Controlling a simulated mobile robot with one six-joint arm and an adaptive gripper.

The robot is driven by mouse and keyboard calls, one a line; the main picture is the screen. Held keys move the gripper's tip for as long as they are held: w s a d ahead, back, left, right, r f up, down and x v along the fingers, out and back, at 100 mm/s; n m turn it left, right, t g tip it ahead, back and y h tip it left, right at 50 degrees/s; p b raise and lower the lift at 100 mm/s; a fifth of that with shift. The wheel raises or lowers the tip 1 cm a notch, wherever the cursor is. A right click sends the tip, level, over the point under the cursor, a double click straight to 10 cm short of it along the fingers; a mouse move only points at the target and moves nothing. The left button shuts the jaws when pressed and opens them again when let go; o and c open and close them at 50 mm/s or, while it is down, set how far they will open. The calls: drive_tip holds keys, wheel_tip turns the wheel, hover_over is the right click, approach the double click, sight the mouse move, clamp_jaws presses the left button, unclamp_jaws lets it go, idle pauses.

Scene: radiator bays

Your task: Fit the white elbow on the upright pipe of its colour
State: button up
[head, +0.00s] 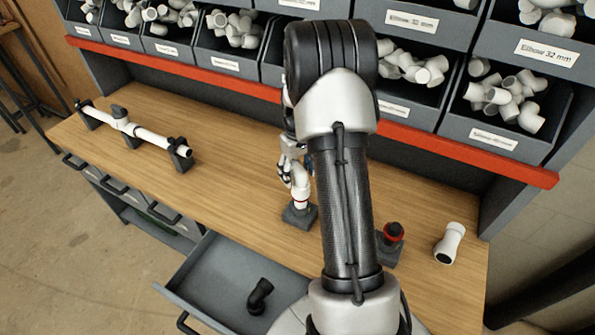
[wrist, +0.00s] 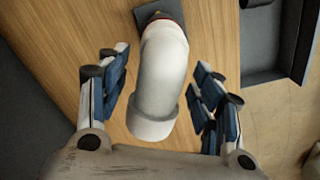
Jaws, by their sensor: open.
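The white elbow (head: 300,186) stands on top of the white upright pipe's dark square base (head: 300,217), in the middle of the bench. In the wrist view the elbow (wrist: 163,75) has its far end at a red ring by the base (wrist: 205,12), and its near end points toward my palm. The pipe inside is hidden, so I cannot tell how deep the elbow sits. My gripper (head: 289,170) is beside the elbow. In the wrist view my gripper (wrist: 160,95) is open, with a finger on each side of the elbow and gaps to both.
A dark upright pipe with a red ring (head: 393,232) stands right of my arm, near a loose white fitting (head: 450,243). A black elbow (head: 260,296) lies in the open drawer (head: 205,275). A white pipe on dark supports (head: 147,135) is at left. Bins of fittings line the back.

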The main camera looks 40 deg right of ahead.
drive_tip(key=shift+r, duration=0.1)
wheel_tip(320, 180, up, 12)
idle(0.4)
idle(0.5)
